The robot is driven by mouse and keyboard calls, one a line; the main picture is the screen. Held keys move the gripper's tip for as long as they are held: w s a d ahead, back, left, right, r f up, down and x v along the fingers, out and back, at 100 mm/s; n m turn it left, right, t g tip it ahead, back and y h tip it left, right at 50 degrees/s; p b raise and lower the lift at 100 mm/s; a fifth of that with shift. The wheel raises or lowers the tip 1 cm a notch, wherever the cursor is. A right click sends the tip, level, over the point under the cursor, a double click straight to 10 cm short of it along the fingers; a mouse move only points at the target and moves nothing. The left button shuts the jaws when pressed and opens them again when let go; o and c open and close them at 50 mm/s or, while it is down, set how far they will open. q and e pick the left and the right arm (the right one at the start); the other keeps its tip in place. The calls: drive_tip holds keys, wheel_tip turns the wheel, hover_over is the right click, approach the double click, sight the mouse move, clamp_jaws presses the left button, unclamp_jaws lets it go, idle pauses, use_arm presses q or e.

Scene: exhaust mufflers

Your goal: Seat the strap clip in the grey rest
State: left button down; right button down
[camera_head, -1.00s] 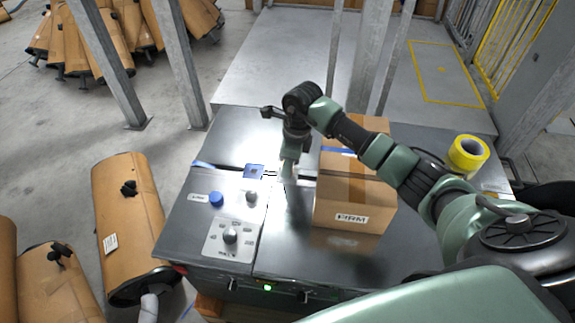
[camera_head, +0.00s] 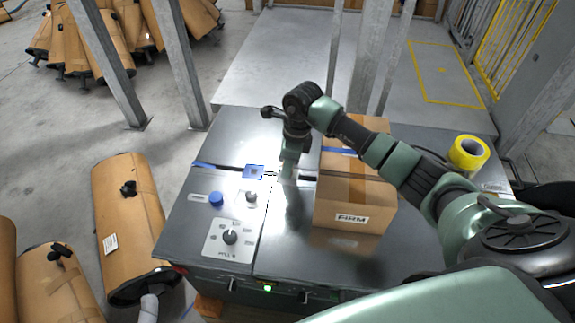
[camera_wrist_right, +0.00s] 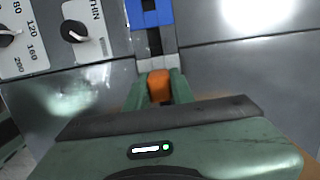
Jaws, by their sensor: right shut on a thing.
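My right gripper (camera_head: 275,174) reaches down to the dark metal bench top, close to a blue square piece (camera_head: 253,171). In the right wrist view the gripper (camera_wrist_right: 159,82) is shut on a small orange piece (camera_wrist_right: 159,86), which I take as the strap clip. Pale grey blocks (camera_wrist_right: 145,66), apparently the grey rest, lie just beyond the fingertips. The blue piece with a dark slot (camera_wrist_right: 137,14) is past them. I cannot tell whether the clip touches the rest. My left gripper is not in view.
A cardboard box (camera_head: 352,198) stands right of my gripper. A blue knob (camera_head: 216,199) and a dial panel (camera_head: 230,238) are at the left front. Yellow tape (camera_head: 468,154) lies at the right. Metal posts rise behind the bench.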

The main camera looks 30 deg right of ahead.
use_arm(q)
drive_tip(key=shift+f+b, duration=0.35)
drive_tip(key=shift+b, duration=0.15)
use_arm(e)
drive_tip(key=shift+d+f, duration=0.15)
drive_tip(key=shift+f, duration=0.35)
drive_tip(key=shift+f, duration=0.25)
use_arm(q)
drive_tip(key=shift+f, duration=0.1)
use_arm(e)
drive_tip(key=c, duration=1.1)
unclamp_jaws()
drive_tip(key=shift+s+d+f, duration=0.1)
drive_tip(key=shift+d, duration=0.05)
drive_tip(key=shift+c, duration=0.2)
use_arm(q)
drive_tip(key=shift+b, duration=0.3)
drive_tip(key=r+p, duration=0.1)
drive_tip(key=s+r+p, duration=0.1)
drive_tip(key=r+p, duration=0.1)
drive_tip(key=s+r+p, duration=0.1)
drive_tip(key=p, duration=0.1)
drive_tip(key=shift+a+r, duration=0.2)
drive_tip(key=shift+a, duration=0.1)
use_arm(e)
wheel_tip(320, 180, up, 8)
drive_tip(key=shift+s+d+r, duration=0.25)
drive_tip(key=shift+s+d, duration=0.1)
drive_tip(key=shift+d, duration=0.1)
